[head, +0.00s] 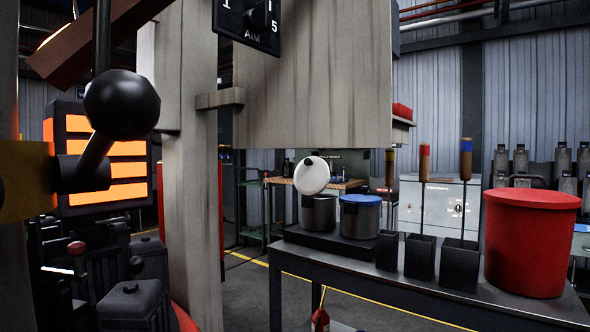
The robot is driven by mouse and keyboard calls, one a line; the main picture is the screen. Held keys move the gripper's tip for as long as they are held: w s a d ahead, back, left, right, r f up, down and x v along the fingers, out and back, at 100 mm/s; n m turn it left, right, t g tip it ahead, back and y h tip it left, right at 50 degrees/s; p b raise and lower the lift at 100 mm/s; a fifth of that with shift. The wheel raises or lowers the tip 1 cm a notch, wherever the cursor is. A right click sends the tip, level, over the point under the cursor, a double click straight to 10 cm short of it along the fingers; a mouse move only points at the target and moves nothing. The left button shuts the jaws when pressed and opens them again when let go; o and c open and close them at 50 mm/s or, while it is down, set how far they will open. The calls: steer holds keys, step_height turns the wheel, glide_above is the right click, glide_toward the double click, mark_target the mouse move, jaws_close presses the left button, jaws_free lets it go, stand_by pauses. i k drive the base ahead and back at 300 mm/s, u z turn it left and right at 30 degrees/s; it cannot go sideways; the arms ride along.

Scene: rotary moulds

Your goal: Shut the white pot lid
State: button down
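The white pot lid (311,175) stands raised and tilted above a small grey metal pot (318,213), near the middle of the head view. Its round white face is turned toward me, with a small black knob near its top. The pot sits on a dark raised plate (325,243) at the left end of a dark metal table. How the lid joins the pot cannot be made out. My gripper is not in the head view.
A similar pot with a blue lid (360,216) stands right beside it, its lid shut. Black square holders (420,257) with wooden-handled tools and a large red lidded bin (530,242) fill the table (300,262) to the right. A big lever with a black ball (121,103) is close at left.

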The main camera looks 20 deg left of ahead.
mark_target(312, 175)
steer(key=z, duration=1.05)
steer(key=i, duration=1.2)
steer(key=u, duration=3.45)
steer(key=i, duration=0.5)
steer(key=z, duration=0.1)
